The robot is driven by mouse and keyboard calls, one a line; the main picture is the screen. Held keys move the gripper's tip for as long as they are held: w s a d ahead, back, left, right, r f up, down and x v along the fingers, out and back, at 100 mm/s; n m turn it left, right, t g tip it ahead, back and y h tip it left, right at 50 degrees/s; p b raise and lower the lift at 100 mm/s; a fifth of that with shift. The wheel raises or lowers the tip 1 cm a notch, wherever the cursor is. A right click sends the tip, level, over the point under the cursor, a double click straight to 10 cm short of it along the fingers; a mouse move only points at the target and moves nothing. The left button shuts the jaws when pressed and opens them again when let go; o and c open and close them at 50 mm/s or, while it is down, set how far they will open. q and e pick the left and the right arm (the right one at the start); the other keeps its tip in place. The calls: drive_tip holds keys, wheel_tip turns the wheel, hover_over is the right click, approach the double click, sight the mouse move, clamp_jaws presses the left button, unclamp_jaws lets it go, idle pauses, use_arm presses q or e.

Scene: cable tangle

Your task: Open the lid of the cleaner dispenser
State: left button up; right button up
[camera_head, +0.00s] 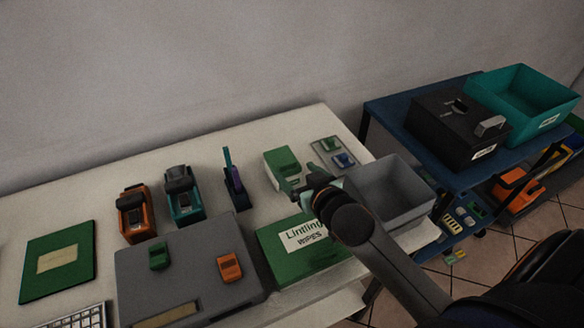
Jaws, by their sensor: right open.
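A small white box with a green top (282,162) stands near the back of the white table; it looks like the cleaner dispenser, though I cannot read a label on it. Its green top appears to lie down on the box, but the lid's edge is too small to make out. My right gripper (304,186) is open and empty at the front right of this box. I cannot tell whether a finger touches it. My right arm comes in from the lower right and hides part of the table. My left gripper is not in view.
A green wipes box (285,258) and a grey bin (385,195) flank my right arm. A grey case (190,270) lies in front.

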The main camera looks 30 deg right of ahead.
sight(288, 166)
drive_tip(key=shift+x, duration=1.7)
drive_tip(key=shift+c, duration=0.4)
clamp_jaws()
